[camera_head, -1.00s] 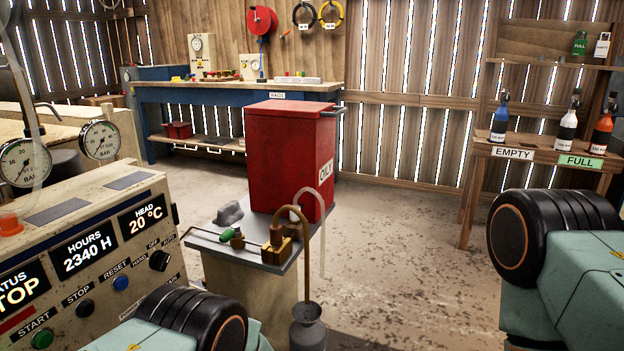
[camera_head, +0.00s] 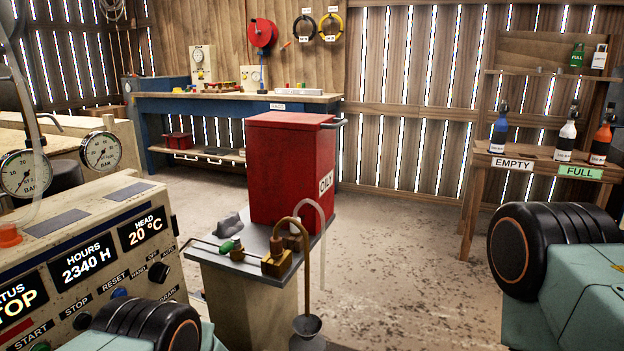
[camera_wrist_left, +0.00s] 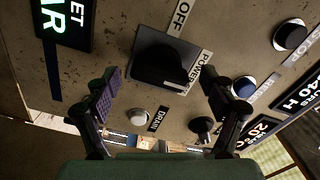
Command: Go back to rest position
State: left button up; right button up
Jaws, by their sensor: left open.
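My left gripper (camera_wrist_left: 159,72) shows in the left wrist view, with its two dark fingers spread apart and nothing between the tips. It is in front of the control panel, with a black rotary switch (camera_wrist_left: 165,65) beyond the gap between the fingers. I cannot tell the exact distance to the panel. In the head view, a dark round joint of my left arm is at the bottom left, and my left gripper is not visible there. A joint of my right arm is at the right edge. My right gripper is out of view.
The control panel (camera_head: 60,230) with gauges is close on the left. A pedestal (camera_head: 245,295) carries a red oily-waste bin (camera_head: 290,170) and brass fittings, with a grey funnel-topped can (camera_head: 307,330) beside it. A bottle shelf (camera_head: 490,160) stands right. Floor between is clear.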

pick_arm(q)
jog(key=n, duration=1.3)
jog(key=shift+s+d+n, duration=0.1)
jog(key=shift+d+n, duration=0.25)
jog(key=shift+n, duration=0.05)
